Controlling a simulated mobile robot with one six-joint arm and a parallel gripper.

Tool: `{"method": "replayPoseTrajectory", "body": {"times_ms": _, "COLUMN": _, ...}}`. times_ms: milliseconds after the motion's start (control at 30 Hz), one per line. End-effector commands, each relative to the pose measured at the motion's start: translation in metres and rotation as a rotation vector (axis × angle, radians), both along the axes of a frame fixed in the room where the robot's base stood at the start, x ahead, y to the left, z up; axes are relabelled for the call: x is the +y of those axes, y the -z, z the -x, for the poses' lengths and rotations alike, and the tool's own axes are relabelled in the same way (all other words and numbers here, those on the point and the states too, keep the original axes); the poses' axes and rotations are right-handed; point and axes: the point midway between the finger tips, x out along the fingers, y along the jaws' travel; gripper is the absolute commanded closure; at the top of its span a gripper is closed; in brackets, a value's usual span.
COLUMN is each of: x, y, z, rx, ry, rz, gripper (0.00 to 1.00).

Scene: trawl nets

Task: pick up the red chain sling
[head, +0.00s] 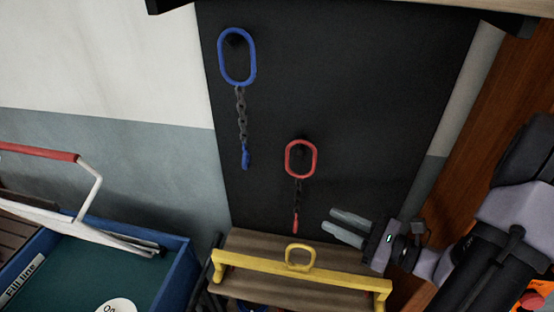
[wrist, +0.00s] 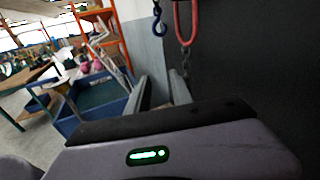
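The red chain sling (head: 300,160) hangs on the black board (head: 370,90), with a red oval ring on top, a short dark chain below and a red tip. Its lower ring and some chain show at the top of the wrist view (wrist: 194,25). My gripper (head: 329,219) is to the right of and below the sling, its fingers pointing left. The two grey fingers are apart with nothing between them, as the wrist view also shows (wrist: 160,84). The gripper does not touch the sling.
A blue chain sling (head: 237,58) hangs higher to the left. A yellow lifting bar (head: 340,280) with a ring lies on a wooden surface below the board. A blue tub (head: 178,262) with a "Fill line" label stands left. An orange-brown wooden post (head: 480,125) is at right.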

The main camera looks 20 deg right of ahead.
Motion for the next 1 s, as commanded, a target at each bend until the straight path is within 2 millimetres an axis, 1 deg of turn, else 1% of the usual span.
{"method": "replayPoseTrajectory", "body": {"times_ms": 33, "x": -0.021, "y": -0.001, "z": 0.004, "rx": -0.009, "ry": 0.089, "rz": -0.057, "gripper": 0.73}}
{"method": "replayPoseTrajectory", "body": {"times_ms": 67, "x": -0.030, "y": 0.001, "z": 0.005, "rx": -0.014, "ry": 0.130, "rz": -0.079, "gripper": 0.73}}
{"method": "replayPoseTrajectory", "body": {"times_ms": 100, "x": -0.038, "y": 0.003, "z": 0.006, "rx": -0.021, "ry": 0.165, "rz": -0.098, "gripper": 0.73}}
{"method": "replayPoseTrajectory", "body": {"times_ms": 167, "x": -0.041, "y": 0.006, "z": 0.001, "rx": -0.025, "ry": 0.187, "rz": -0.110, "gripper": 0.73}}
{"method": "replayPoseTrajectory", "body": {"times_ms": 267, "x": -0.031, "y": 0.006, "z": -0.022, "rx": -0.024, "ry": 0.183, "rz": -0.111, "gripper": 0.73}}
{"method": "replayPoseTrajectory", "body": {"times_ms": 400, "x": -0.013, "y": 0.006, "z": -0.062, "rx": -0.023, "ry": 0.179, "rz": -0.109, "gripper": 0.73}}
{"method": "replayPoseTrajectory", "body": {"times_ms": 500, "x": -0.004, "y": 0.005, "z": -0.086, "rx": -0.023, "ry": 0.180, "rz": -0.108, "gripper": 0.73}}
{"method": "replayPoseTrajectory", "body": {"times_ms": 600, "x": 0.001, "y": 0.006, "z": -0.100, "rx": -0.024, "ry": 0.182, "rz": -0.107, "gripper": 0.73}}
{"method": "replayPoseTrajectory", "body": {"times_ms": 667, "x": 0.002, "y": 0.006, "z": -0.104, "rx": -0.024, "ry": 0.183, "rz": -0.107, "gripper": 0.73}}
{"method": "replayPoseTrajectory", "body": {"times_ms": 733, "x": 0.006, "y": 0.005, "z": -0.114, "rx": -0.023, "ry": 0.182, "rz": -0.108, "gripper": 0.73}}
{"method": "replayPoseTrajectory", "body": {"times_ms": 900, "x": 0.017, "y": 0.004, "z": -0.146, "rx": -0.023, "ry": 0.180, "rz": -0.108, "gripper": 0.73}}
{"method": "replayPoseTrajectory", "body": {"times_ms": 1000, "x": 0.020, "y": 0.005, "z": -0.154, "rx": -0.024, "ry": 0.182, "rz": -0.107, "gripper": 0.73}}
